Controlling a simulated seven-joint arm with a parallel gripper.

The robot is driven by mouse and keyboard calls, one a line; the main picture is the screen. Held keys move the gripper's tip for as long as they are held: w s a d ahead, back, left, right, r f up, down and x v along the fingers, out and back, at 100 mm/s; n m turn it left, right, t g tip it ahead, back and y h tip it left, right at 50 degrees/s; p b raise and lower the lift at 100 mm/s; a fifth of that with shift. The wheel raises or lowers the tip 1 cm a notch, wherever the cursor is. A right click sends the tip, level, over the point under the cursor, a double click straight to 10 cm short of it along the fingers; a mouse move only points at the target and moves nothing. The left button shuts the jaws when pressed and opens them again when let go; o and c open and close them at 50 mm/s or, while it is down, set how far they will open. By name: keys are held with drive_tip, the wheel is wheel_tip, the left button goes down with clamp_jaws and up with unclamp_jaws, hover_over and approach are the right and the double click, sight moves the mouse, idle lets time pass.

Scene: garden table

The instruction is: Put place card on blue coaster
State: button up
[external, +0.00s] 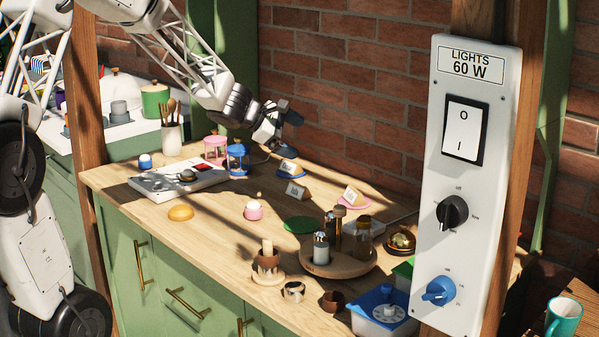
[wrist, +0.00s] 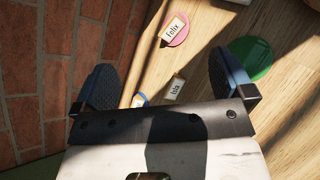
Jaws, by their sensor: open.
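A white place card reading something like "Isla" (wrist: 175,90) stands directly on the wooden table; in the external view this card (external: 297,190) is in front of the blue coaster (external: 288,175). The blue coaster has another white card (external: 291,167) on it. In the wrist view the blue coaster (wrist: 145,99) is mostly hidden behind my gripper's body. My gripper (external: 288,133) is open and empty, above the table near the brick wall and over the blue coaster area. In the wrist view its fingers (wrist: 166,86) are wide apart, with the loose card between them in the picture.
A pink coaster (external: 366,204) carries a card reading "Felix" (wrist: 174,28). A green coaster (external: 300,225) lies bare. Blue (external: 238,158) and pink (external: 214,148) hourglass-like items stand left. A round wooden tray (external: 338,268) with bottles stands right. The brick wall (external: 330,100) is close behind.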

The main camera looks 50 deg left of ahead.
drive_tip(key=s+d+r+m+g, duration=0.3)
drive_tip(key=s+d+m, duration=0.35)
drive_tip(key=s, duration=0.35)
drive_tip(key=s+d+r+m+g, duration=0.2)
drive_tip(key=s+d+r+m, duration=0.25)
drive_tip(key=s+d, duration=0.35)
drive_tip(key=s+m+g+y, duration=0.1)
drive_tip(key=s+m+y, duration=0.2)
drive_tip(key=s, duration=0.8)
drive_tip(key=s+f+m+g+y, duration=0.1)
drive_tip(key=s+m+y, duration=0.2)
drive_tip(key=s+m, duration=0.5)
drive_tip(key=s, duration=0.4)
drive_tip(key=shift+a+g, duration=0.3)
drive_tip(key=shift+a, duration=0.1)
